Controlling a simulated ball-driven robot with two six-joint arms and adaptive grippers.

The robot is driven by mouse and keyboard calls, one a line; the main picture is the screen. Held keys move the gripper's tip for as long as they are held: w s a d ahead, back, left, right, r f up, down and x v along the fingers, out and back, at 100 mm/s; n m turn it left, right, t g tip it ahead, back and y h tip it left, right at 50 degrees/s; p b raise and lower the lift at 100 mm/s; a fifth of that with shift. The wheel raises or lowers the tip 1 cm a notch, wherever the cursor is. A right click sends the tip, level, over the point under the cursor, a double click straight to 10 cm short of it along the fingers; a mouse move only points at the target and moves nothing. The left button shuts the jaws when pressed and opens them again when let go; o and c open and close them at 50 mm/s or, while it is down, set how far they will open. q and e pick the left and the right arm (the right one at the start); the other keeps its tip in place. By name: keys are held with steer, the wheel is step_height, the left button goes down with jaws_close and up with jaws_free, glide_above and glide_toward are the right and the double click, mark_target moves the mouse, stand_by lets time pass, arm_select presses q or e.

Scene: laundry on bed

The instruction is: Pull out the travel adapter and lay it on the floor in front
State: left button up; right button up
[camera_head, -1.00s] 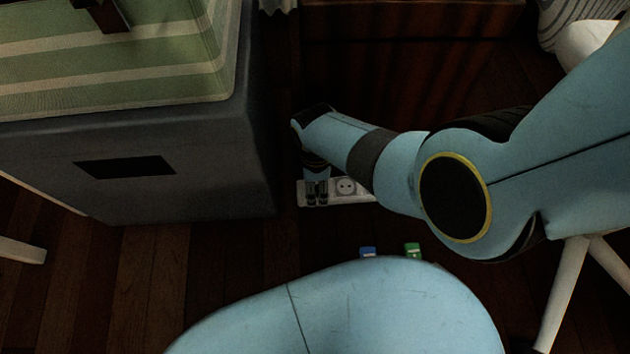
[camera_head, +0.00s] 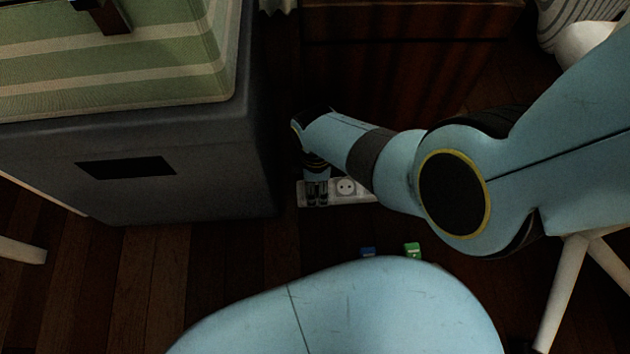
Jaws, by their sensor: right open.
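A white power strip (camera_head: 366,191) lies on the dark wooden floor, with one round socket (camera_head: 346,187) showing clear. My right gripper (camera_head: 317,199) points down at the strip's left end, its fingers open. I cannot tell whether a travel adapter sits between or under the fingers; the gripper and my arm hide that part of the strip. A blue item (camera_head: 368,252) and a green item (camera_head: 413,250) lie on the floor in front of the strip, partly hidden by my own body. My left gripper is not in view.
A grey box-like bed base (camera_head: 190,190) with a striped green mattress (camera_head: 130,60) stands close left of the gripper. A dark wooden cabinet (camera_head: 400,60) stands behind. White chair legs (camera_head: 565,290) are at the right. Floor (camera_head: 240,270) left of my body is bare.

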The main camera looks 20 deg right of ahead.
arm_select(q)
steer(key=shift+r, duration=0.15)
arm_select(e)
jaws_close()
stand_by(0.5)
arm_select(q)
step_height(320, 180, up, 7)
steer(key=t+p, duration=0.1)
steer(key=p, duration=0.4)
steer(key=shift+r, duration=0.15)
arm_select(e)
steer(key=shift+r, duration=3)
